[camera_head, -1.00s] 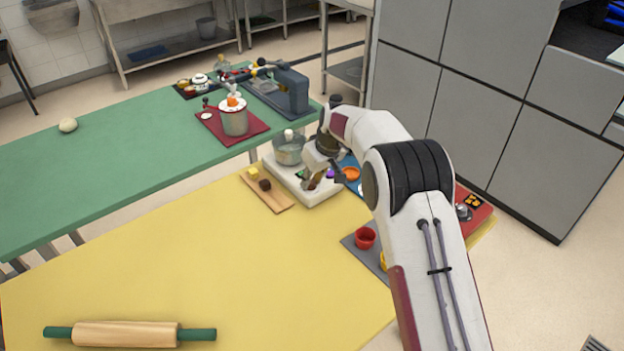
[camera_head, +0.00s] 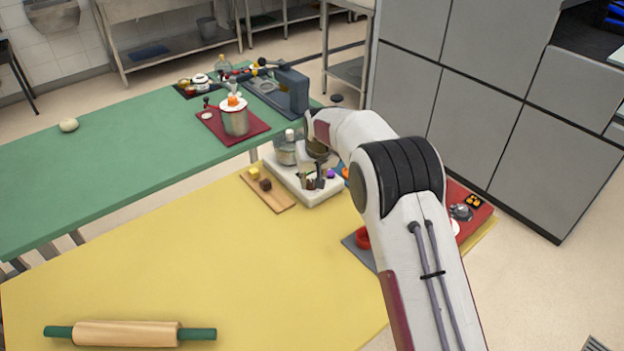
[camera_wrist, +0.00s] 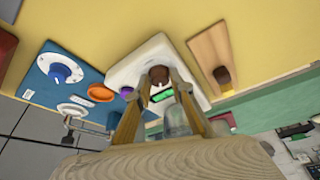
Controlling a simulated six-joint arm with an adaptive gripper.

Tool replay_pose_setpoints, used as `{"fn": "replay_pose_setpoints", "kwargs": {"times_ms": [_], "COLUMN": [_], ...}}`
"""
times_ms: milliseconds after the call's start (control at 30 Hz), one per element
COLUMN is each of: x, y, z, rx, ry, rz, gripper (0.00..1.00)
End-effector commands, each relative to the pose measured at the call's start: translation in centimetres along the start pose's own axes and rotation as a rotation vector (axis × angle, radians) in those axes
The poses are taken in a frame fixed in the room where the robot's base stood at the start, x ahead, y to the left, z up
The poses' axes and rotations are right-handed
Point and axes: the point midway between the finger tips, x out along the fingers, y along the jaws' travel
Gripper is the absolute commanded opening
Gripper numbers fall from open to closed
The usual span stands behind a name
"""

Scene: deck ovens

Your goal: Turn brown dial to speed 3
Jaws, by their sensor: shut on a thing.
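The brown dial (camera_wrist: 158,75) is on the front of a white appliance (camera_wrist: 148,50) with a small green display (camera_wrist: 162,95). In the head view the white appliance (camera_head: 290,184) stands on the yellow table, and the dial is mostly covered by my fingers. My gripper (camera_wrist: 158,80) has one finger on each side of the dial and is shut on it. It also shows at the appliance's front in the head view (camera_head: 316,178). A purple knob (camera_wrist: 126,93) is beside the dial. I cannot read a speed mark.
A glass vessel (camera_head: 287,150) is on the appliance. A wooden board (camera_head: 276,202) with small yellow and brown blocks lies at its left. A blue panel (camera_wrist: 45,68) with a dial and an orange disc is close on the other side. The yellow table's middle (camera_head: 200,255) is clear.

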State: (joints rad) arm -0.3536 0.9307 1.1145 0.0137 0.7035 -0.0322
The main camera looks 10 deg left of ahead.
Motion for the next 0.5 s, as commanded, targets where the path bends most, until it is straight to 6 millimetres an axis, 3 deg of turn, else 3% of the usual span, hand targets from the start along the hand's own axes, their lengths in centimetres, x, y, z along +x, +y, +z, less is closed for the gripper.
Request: {"fn": "replay_pose_setpoints", "kwargs": {"times_ms": [500], "x": [0.12], "y": [-0.26], "z": [0.06], "rx": [0.253], "ry": [-0.002], "rz": [0.106], "gripper": [0.01]}}
